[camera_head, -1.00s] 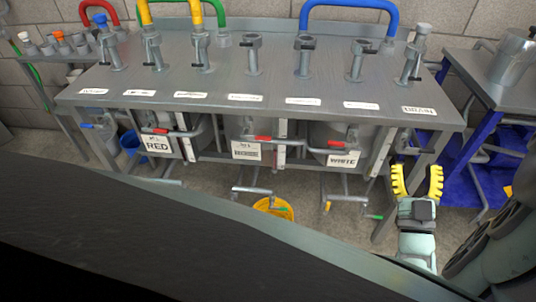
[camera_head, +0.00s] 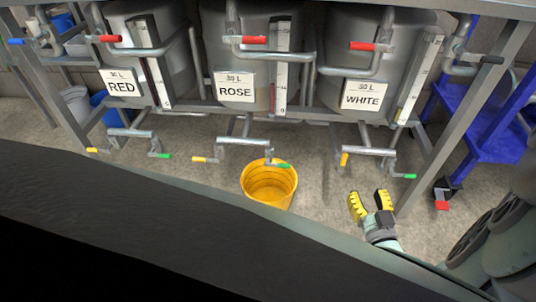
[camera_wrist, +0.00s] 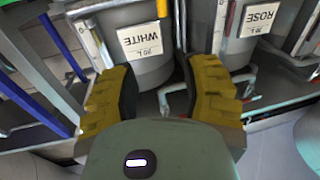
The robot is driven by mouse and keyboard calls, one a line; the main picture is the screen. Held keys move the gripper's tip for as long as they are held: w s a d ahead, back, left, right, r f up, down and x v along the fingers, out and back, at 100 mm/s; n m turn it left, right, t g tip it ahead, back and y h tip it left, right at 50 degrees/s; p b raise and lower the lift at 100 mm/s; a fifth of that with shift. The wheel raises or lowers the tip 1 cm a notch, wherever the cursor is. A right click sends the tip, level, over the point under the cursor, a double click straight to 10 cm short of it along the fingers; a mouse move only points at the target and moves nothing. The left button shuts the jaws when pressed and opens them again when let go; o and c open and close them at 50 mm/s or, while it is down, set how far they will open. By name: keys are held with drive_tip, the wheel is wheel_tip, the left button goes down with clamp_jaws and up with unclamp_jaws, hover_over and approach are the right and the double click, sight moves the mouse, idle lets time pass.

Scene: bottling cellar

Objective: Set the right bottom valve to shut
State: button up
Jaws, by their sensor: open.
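Under the WHITE tank (camera_head: 372,60) at the right, a grey bottom pipe (camera_head: 365,152) carries two valve handles. The yellow handle (camera_head: 344,160) at its left end hangs steeply downward. The green handle (camera_head: 408,176) at its right end points sideways to the right. My gripper (camera_head: 370,199) is open and empty, in front of and below this pipe in the picture, between the two handles and apart from them.
The ROSE tank (camera_head: 262,50) and RED tank (camera_head: 150,50) have similar bottom pipes with yellow and green handles. A yellow bucket (camera_head: 270,184) stands on the floor left of my gripper. A table leg (camera_head: 436,130) and a blue rack (camera_head: 490,130) are at the right.

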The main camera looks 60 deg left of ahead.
sight(345, 161)
drive_tip(key=w+a+f+b, duration=0.1)
drive_tip(key=w+a+b, duration=0.1)
drive_tip(key=a+b, duration=0.1)
drive_tip(key=w+a+f+b, duration=0.1)
drive_tip(key=w+a+b, duration=0.1)
drive_tip(key=a, duration=0.3)
drive_tip(key=w+a+f+b, duration=0.1)
drive_tip(key=w+a+b, duration=0.1)
drive_tip(key=a+b, duration=0.2)
drive_tip(key=shift+w+a+f, duration=0.35)
drive_tip(key=shift+w+a, duration=0.05)
drive_tip(key=shift+a, duration=0.2)
drive_tip(key=shift+w+a+r+b, duration=0.2)
drive_tip(key=shift+w+a+b, duration=0.1)
drive_tip(key=shift+a, duration=0.3)
drive_tip(key=shift+o, duration=0.3)
drive_tip(key=shift+d, duration=0.1)
clamp_jaws()
